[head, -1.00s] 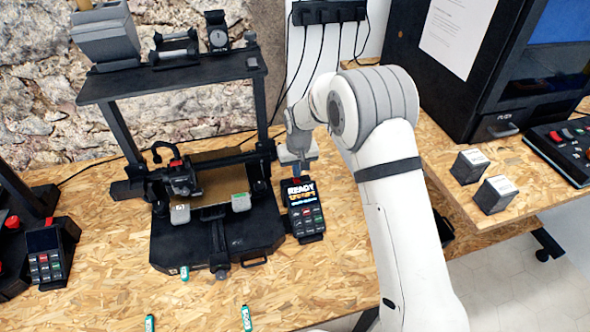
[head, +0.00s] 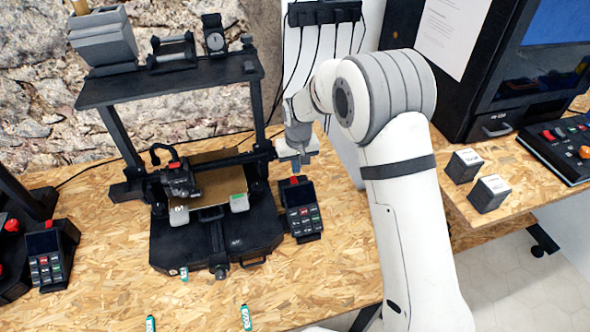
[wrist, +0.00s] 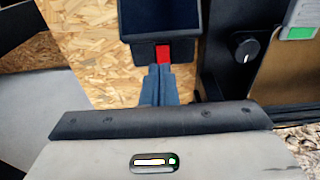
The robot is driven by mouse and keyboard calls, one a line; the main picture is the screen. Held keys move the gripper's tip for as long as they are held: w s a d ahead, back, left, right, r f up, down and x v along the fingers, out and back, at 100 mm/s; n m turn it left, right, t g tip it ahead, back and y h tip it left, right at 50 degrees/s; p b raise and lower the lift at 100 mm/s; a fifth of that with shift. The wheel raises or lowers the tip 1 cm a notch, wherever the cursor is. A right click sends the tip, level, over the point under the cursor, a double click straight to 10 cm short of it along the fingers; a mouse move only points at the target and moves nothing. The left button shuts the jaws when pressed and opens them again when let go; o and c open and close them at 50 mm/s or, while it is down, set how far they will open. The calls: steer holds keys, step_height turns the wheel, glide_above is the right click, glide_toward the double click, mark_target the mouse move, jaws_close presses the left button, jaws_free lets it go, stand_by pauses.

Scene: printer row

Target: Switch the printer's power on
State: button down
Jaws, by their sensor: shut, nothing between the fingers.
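The printer (head: 215,235) is a black open-frame machine on the wooden bench. Its control box (head: 303,222), with several coloured buttons, stands at its right, and the box's screen (head: 298,194) is dark. A red switch (wrist: 162,53) sits on the box's back edge in the wrist view; a bit of red also shows at the box's top in the head view (head: 294,180). My gripper (wrist: 159,70) is shut and empty, its tips right at the red switch. I cannot tell whether they touch it. In the head view my gripper (head: 295,172) is just behind the box.
Another control box (head: 45,257) with a dark screen stands at the left beside a second machine. Two small dark boxes (head: 466,166) sit on the right bench by a large black machine (head: 480,100). Small green-labelled items (head: 245,318) lie near the front edge.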

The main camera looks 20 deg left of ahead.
mark_target(296, 177)
step_height(296, 177, up, 9)
steer(key=s+b, duration=0.1)
steer(key=shift+s+d+r, duration=0.15)
steer(key=shift+s+d, duration=0.05)
steer(key=shift+d, duration=0.15)
steer(key=shift+w+b, duration=0.1)
steer(key=shift+b, duration=0.4)
steer(key=w+b, duration=0.1)
steer(key=b, duration=0.2)
steer(key=shift+w+a+r+t, duration=0.15)
steer(key=shift+t, duration=0.25)
steer(key=f, duration=0.4)
steer(key=w+f+p, duration=0.1)
steer(key=f, duration=0.4)
steer(key=w+a+f, duration=0.1)
steer(key=f, duration=0.4)
steer(key=shift+a+p, duration=0.1)
steer(key=shift+p, duration=0.25)
